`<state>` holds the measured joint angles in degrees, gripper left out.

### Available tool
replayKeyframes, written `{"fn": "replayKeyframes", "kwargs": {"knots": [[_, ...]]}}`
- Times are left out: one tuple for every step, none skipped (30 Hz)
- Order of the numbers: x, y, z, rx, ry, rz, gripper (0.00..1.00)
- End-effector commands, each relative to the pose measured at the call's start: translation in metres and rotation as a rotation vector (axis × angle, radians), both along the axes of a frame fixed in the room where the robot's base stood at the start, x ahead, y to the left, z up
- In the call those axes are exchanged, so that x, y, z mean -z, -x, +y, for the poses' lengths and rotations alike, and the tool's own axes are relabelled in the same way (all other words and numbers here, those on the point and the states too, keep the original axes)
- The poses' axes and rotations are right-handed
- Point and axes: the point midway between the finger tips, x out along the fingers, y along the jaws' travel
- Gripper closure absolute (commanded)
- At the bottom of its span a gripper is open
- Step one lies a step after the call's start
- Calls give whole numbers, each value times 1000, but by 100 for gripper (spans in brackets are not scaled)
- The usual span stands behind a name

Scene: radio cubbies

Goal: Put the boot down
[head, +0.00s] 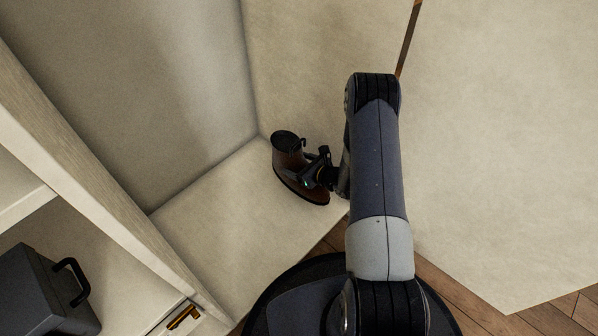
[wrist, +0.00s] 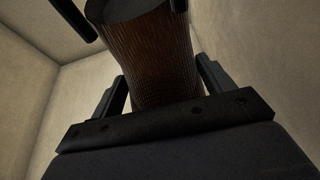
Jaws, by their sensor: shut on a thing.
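A brown boot (head: 288,163) with a dark opening and dark sole is near the inner corner of a pale cubby in the head view. My gripper (head: 318,173) is at its right side and shut on it. In the wrist view the boot's brown, ribbed shaft (wrist: 155,62) stands between my gripper's fingers (wrist: 160,82), with its dark opening at the top. I cannot tell whether the sole touches the pale cubby floor (head: 215,225).
Pale walls (head: 190,90) close in behind the boot and to its left. A shelf unit (head: 110,195) at the left holds a dark box with a handle (head: 45,285). Bare cubby floor lies left of and below the boot. Wooden flooring (head: 455,290) shows at the lower right.

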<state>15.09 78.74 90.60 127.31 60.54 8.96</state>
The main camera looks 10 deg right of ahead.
Motion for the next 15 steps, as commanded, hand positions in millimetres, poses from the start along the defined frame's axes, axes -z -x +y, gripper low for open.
{"fn": "replayKeyframes", "kwargs": {"knots": [[4,-1,0,-1,-1,-3,69],[5,-1,0,-2,0,-3,69],[6,-1,0,-3,-1,-3,69],[7,-1,0,-3,-1,-3,69],[7,0,0,-3,-1,-3,69],[9,0,0,-3,-1,-3,69],[10,0,0,-3,-1,-3,69],[12,0,0,-3,-1,-3,69],[15,0,0,-2,-2,-3,69],[17,0,0,-2,-2,-3,69],[19,0,0,-2,-2,-3,69],[23,0,0,-2,-1,-2,69],[26,0,0,-2,-1,-2,69],[30,0,0,-2,-1,-2,69],[34,0,0,-2,-1,-2,69]]}}
